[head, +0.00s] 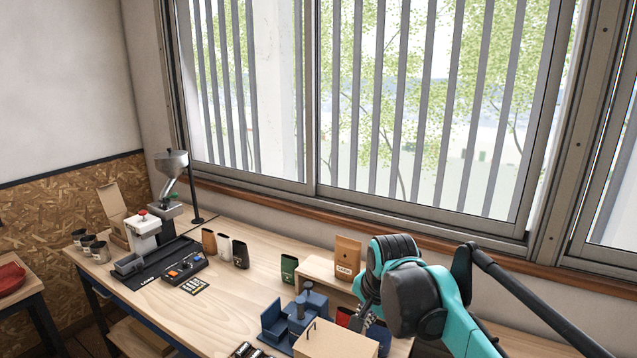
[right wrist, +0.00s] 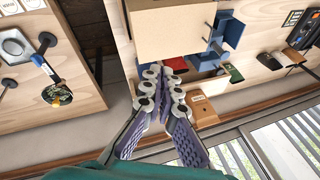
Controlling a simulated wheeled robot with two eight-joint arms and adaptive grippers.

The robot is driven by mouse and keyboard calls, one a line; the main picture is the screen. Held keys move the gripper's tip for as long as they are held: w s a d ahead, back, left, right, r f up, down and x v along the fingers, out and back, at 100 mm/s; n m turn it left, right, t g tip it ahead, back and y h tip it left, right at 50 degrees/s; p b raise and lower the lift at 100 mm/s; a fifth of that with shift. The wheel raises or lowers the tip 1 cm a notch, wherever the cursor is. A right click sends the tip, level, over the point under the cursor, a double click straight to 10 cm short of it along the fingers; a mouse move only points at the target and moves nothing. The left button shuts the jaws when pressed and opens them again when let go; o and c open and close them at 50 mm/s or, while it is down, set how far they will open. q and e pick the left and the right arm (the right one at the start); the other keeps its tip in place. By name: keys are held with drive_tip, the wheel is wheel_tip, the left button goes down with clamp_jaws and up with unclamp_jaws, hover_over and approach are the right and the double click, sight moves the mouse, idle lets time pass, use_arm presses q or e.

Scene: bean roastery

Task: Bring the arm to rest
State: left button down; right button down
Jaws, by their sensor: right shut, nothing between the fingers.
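My right arm, teal and black, comes into the head view from the lower right and reaches over the right part of the wooden bench (head: 220,280). Its gripper (head: 367,312) is largely hidden behind the wrist in that view. In the right wrist view the right gripper (right wrist: 164,72) has its fingertips together with nothing held between them. It is above a red item (right wrist: 176,62) and beside a cardboard box (right wrist: 170,22). My left gripper is in neither view.
A kraft bag (head: 348,257) stands on a low shelf close to the right arm. A blue fixture (head: 275,322) and a cardboard box (head: 335,341) are near the gripper. A green bag (head: 289,268) stands further left. A window is behind.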

drive_tip(key=s+d+f+n+t+b, duration=0.1)
drive_tip(key=s+d+f+n+b, duration=0.2)
drive_tip(key=s+f, duration=0.7)
drive_tip(key=s+d+f+n+t+b, duration=0.1)
drive_tip(key=s+d+f+n+b, duration=0.3)
drive_tip(key=s+f, duration=0.6)
drive_tip(key=shift+s+d+f+n+t+h, duration=0.15)
drive_tip(key=shift+d+f+n+t+h, duration=0.25)
drive_tip(key=shift+n, duration=0.8)
